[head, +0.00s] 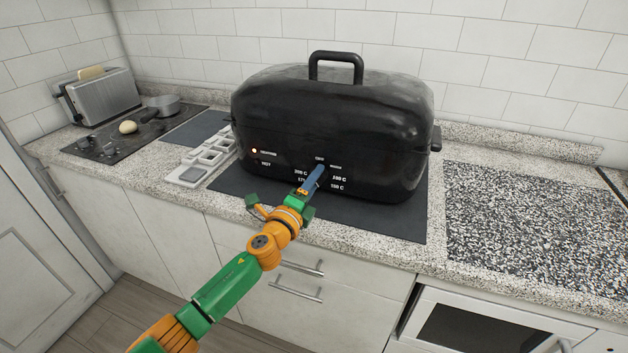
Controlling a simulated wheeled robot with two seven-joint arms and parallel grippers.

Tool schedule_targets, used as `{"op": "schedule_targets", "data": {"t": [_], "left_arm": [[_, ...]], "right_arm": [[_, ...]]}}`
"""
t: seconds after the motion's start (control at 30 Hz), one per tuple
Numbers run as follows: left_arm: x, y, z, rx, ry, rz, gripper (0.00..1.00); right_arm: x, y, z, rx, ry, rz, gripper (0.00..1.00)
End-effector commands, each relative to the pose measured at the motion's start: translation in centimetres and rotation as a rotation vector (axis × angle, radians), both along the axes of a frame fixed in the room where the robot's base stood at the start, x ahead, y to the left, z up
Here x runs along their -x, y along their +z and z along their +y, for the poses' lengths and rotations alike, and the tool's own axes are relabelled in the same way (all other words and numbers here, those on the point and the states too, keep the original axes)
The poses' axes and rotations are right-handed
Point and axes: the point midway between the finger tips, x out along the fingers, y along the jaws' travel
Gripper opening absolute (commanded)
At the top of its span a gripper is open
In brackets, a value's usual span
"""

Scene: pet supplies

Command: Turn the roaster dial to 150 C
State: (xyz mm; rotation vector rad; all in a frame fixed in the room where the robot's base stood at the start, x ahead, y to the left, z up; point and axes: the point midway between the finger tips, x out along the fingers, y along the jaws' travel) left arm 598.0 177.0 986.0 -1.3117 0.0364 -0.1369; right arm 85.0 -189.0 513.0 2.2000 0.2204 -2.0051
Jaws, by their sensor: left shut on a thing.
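The black roaster (330,110) stands on a dark mat on the counter, with its lid on and handle up. Small white temperature labels ring the dial spot low on its front. They are too small to read surely, and some are hidden. My left gripper (313,178) reaches in from below and is shut at the centre of these labels, on the dial. The dial is mostly hidden by the gripper, so I cannot tell its setting. My right gripper is not in view.
The dark mat (395,220) lies under the roaster. A pale compartment tray (190,174) sits left of it. A speckled board (530,225) to the right is clear.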

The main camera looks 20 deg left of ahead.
Motion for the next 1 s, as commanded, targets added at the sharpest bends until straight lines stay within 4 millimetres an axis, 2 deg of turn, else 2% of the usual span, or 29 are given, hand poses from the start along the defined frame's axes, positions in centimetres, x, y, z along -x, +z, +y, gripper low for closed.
{"op": "schedule_targets", "data": {"t": [0.43,0.47,0.53,0.57,0.87,1.0], "left_arm": [[0.0,0.2,0.1,-0.007,0.002,-0.004,0.00],[0.0,0.2,0.1,-0.007,0.002,-0.004,0.60],[0.0,0.2,0.1,-0.007,0.002,-0.004,0.79],[0.0,0.2,0.1,-0.006,0.002,-0.004,0.82],[0.1,0.1,0.0,-0.007,0.001,-0.001,0.82],[1.6,0.0,0.3,-0.007,0.000,-0.001,0.82]], "right_arm": [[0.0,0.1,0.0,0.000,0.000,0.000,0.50],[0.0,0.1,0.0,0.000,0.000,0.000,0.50],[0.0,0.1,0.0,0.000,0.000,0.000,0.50],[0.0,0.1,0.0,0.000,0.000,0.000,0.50],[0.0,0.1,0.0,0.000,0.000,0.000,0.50],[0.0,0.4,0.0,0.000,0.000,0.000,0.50]]}}
